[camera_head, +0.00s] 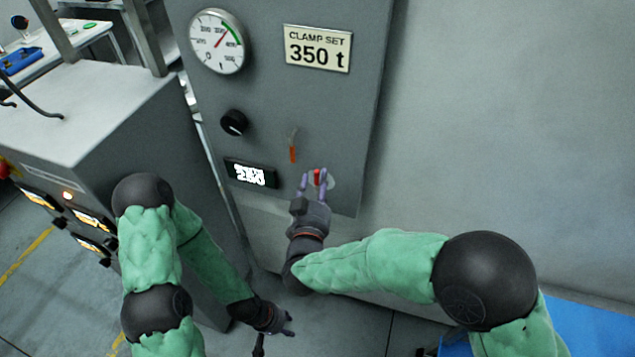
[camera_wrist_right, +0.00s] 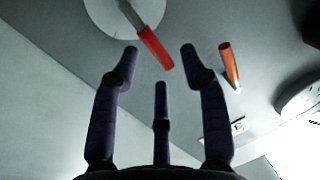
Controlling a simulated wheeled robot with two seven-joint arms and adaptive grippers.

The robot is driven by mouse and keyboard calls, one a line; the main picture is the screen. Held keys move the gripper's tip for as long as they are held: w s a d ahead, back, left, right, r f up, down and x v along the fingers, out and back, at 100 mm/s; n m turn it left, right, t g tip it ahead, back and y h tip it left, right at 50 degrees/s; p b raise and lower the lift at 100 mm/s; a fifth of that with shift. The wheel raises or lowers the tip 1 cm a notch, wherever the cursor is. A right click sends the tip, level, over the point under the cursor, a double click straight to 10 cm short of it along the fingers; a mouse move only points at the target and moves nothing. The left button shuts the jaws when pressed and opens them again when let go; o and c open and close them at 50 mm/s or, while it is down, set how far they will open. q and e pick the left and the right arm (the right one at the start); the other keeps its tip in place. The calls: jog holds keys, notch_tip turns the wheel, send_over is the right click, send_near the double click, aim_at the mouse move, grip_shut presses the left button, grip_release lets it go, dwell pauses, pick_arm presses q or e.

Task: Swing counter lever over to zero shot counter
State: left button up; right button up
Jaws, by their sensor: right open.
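A lever with a red grip (camera_head: 317,177) sits on a round pale plate low on the grey machine panel, right of the counter display (camera_head: 250,174), whose digits are blurred. An orange lever (camera_head: 293,153) is above it; I cannot tell from labels which is the counter lever. My right gripper (camera_head: 312,186) is open at the red lever. In the right wrist view the red grip (camera_wrist_right: 156,48) points down toward the gap between the open fingertips (camera_wrist_right: 160,66), with no clear contact; the orange lever (camera_wrist_right: 230,62) is beside the right finger. My left gripper (camera_head: 279,323) hangs low, empty, its fingers apart.
The panel carries a round gauge (camera_head: 217,41), a "CLAMP SET 350 t" plate (camera_head: 318,48) and a black knob (camera_head: 234,122). A grey cabinet (camera_head: 90,110) stands at the left. The wall (camera_head: 480,140) right of the panel is bare. Something blue (camera_head: 590,325) is at lower right.

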jog(key=shift+w+d, duration=0.1)
jog(key=shift+w, duration=0.4)
grip_shut()
